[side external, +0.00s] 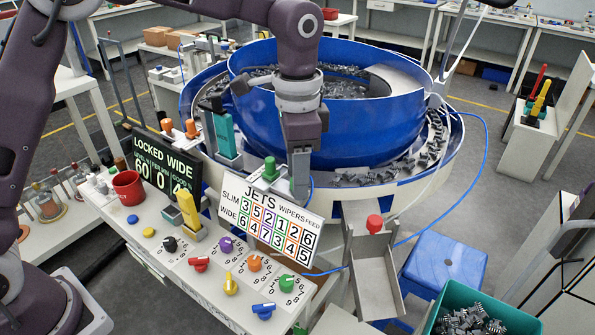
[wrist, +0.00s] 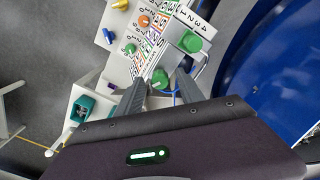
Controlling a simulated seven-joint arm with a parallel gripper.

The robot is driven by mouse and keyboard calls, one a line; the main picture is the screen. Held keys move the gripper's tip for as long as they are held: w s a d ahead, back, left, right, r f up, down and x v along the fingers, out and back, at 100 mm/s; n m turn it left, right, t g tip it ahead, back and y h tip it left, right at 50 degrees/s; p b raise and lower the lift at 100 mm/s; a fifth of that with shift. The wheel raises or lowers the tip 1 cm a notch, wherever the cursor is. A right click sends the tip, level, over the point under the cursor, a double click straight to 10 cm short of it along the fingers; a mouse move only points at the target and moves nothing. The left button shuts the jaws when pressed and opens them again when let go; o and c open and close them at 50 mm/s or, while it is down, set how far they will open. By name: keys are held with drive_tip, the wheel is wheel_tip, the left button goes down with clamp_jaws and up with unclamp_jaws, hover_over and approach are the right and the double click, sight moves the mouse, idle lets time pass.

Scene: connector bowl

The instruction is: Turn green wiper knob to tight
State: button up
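My gripper (side external: 300,192) points down beside the bowl, just behind the numbered sign. In the wrist view its two fingers (wrist: 162,84) are apart, with a round green knob (wrist: 160,78) showing between them; I cannot tell whether they touch it. My gripper and the sign appear to hide this knob in the side view. Another green knob (side external: 270,168) stands on a grey block left of my gripper; it also shows in the wrist view (wrist: 190,41). A third green knob (side external: 286,283) sits on a numbered dial on the bench. No label identifies the wiper knob clearly.
The sign (side external: 268,222) reads JETS, WIPERS, FEED. The blue bowl (side external: 350,135) rises close behind my gripper. Several coloured dial knobs, including an orange one (side external: 255,263), line the bench. A chute (side external: 375,270) and a red knob (side external: 375,222) are at right.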

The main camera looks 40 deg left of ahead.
wheel_tip(320, 180, up, 7)
drive_tip(key=shift+f, duration=0.1)
drive_tip(key=shift+s+a+r, duration=0.1)
drive_tip(key=shift+r, duration=0.15)
drive_tip(key=s+a+r+n+t, duration=0.2)
drive_tip(key=s+a+r, duration=0.1)
drive_tip(key=s+a, duration=0.3)
drive_tip(key=s+a+r+n+t, duration=0.1)
drive_tip(key=s+a+r+n, duration=0.2)
drive_tip(key=s, duration=0.5)
drive_tip(key=s+a+f+n+t, duration=0.2)
drive_tip(key=s+a+f+n, duration=0.2)
drive_tip(key=s, duration=0.7)
wheel_tip(320, 180, down, 2)
drive_tip(key=shift+a+t, duration=0.15)
drive_tip(key=shift+t, duration=0.15)
drive_tip(key=shift+s, duration=0.1)
